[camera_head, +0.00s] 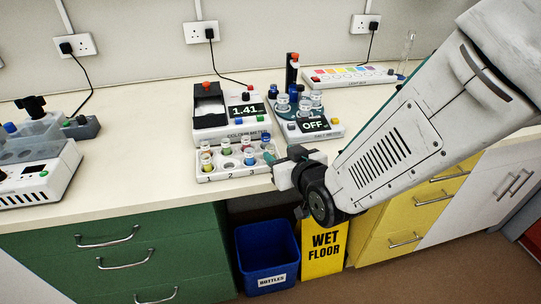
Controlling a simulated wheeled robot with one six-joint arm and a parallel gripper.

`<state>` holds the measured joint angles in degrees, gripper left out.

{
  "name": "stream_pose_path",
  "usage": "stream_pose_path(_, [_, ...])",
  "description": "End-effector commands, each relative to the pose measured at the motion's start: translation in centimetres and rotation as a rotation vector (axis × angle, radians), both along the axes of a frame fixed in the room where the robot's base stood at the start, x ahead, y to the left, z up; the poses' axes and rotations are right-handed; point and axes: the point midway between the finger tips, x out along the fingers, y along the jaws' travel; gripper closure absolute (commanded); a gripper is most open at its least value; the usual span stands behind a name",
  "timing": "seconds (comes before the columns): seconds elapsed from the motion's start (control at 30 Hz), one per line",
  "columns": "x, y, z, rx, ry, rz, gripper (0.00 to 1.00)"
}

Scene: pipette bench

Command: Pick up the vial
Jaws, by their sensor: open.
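Several small vials with coloured contents stand in a white numbered rack (238,173) at the front of the bench. One vial with yellowish contents (207,161) is at its left, one with reddish contents (249,157) is nearer the right, and a blue one (266,139) is at the back right. I cannot tell which one the task means. My gripper (273,164) is at the rack's right end, close to the front edge of the bench. It is open, and I see no vial between its fingers. The gap between the fingers is hard to make out.
A colour meter reading 1.41 (243,127) stands behind the rack. A device reading OFF (315,125) with a round holder of vials is to its right. A light box (350,77) lies at the back. The bench left of the rack (140,155) is clear. A blue bin (267,255) stands below.

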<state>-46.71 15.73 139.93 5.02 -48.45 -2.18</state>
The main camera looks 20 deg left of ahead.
Motion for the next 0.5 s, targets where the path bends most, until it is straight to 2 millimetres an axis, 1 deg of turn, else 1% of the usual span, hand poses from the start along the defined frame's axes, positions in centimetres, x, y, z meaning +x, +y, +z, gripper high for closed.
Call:
stream_pose_path(0.27, [2.3, 2.1, -1.1, 0.001, -0.001, 0.0, 0.52])
stream_pose_path(0.5, [4.6, 4.2, -2.2, 0.001, 0.0, 0.0, 0.52])
